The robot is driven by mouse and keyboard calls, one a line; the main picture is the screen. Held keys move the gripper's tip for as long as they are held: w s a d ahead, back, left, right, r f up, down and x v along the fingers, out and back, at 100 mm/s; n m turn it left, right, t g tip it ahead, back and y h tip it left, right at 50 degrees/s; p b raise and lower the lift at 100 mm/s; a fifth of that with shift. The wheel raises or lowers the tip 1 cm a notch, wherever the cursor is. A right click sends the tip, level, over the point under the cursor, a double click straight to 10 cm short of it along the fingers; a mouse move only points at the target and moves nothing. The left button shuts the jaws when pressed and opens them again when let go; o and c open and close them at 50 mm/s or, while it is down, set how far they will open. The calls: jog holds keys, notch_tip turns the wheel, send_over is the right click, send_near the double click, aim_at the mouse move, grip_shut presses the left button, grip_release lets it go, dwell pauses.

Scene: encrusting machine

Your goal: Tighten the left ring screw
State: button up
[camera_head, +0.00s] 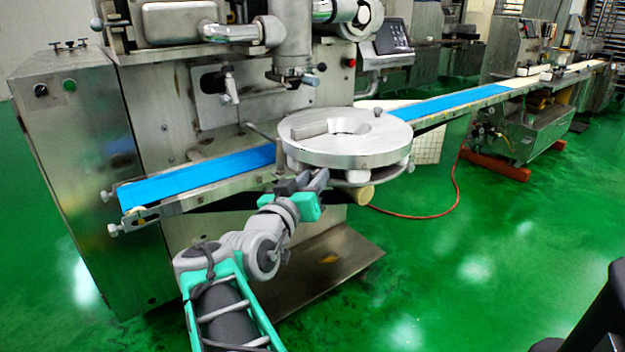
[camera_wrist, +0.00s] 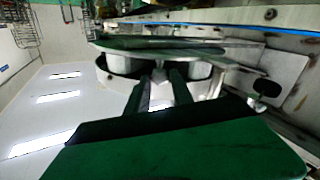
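The round metal ring (camera_head: 345,153) sits beside the blue belt, with white posts under its rim. In the head view my gripper (camera_head: 306,178) reaches up to the ring's near left underside. In the wrist view the two dark fingers of my gripper (camera_wrist: 160,76) stand a little apart under the ring (camera_wrist: 118,72), with a pale grey piece (camera_wrist: 159,97) visible between them. This may be the left ring screw; its outline is partly hidden, and I cannot tell whether the fingers press on it.
The blue belt (camera_head: 205,175) runs behind the ring. The steel machine body (camera_head: 125,125) stands at the left and behind. A metal base plate (camera_head: 325,268) lies low beneath my arm. A red hose (camera_head: 425,215) lies on the green floor, which is open at the right.

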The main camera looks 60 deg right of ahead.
jog(key=o, duration=0.3)
jog(key=shift+o, duration=0.2)
jog(key=shift+r, duration=0.1)
